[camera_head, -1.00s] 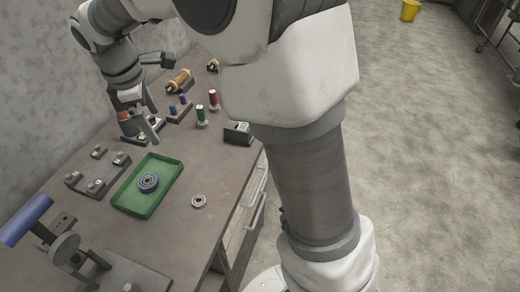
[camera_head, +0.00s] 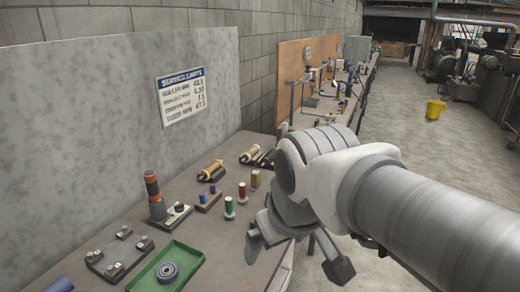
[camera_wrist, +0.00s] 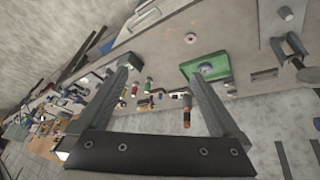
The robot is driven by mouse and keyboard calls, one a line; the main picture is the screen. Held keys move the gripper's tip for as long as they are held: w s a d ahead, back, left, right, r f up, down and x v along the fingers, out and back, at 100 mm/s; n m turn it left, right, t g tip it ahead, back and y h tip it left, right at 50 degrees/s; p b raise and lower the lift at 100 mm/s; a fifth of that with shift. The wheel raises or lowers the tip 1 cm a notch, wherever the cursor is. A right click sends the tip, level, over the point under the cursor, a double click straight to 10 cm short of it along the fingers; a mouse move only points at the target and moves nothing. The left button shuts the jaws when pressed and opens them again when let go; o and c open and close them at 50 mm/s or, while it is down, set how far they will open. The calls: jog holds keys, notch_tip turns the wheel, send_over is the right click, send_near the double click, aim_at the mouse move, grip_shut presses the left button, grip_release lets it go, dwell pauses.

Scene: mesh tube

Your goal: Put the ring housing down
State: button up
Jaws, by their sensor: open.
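A blue-grey ring part (camera_head: 167,271), which looks like the ring housing, lies flat in the green tray (camera_head: 190,262). In the wrist view the ring part (camera_wrist: 206,67) and the tray (camera_wrist: 187,72) show near the right finger. An orange-and-dark cylinder (camera_head: 152,187) stands upright at a small grey block (camera_head: 178,214); it also shows in the wrist view (camera_wrist: 187,110). My gripper (camera_head: 295,260) is open and empty, to the right of the tray and apart from all these. In the wrist view its fingers (camera_wrist: 163,72) are wide apart with nothing held.
A grey fixture plate (camera_head: 118,255) is left of the tray. Red, green and yellow spools (camera_head: 229,207) and a copper-coloured roll (camera_head: 210,171) stand further back. A wall panel with a sign (camera_head: 180,95) rises behind. Open floor lies right of the bench.

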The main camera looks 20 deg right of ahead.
jog(key=shift+s+d+f+m+t, duration=0.1)
jog(key=shift+s+d+f+m, duration=0.1)
jog(key=shift+s+m, duration=0.25)
jog(key=shift+s+d+f+m+t, duration=0.15)
jog(key=shift+s+f+m, duration=0.15)
jog(key=shift+s, duration=0.25)
jog(key=shift+s+d+f+m+t, duration=0.1)
jog(key=shift+s+d+f+m, duration=0.05)
jog(key=shift+s+m, duration=0.3)
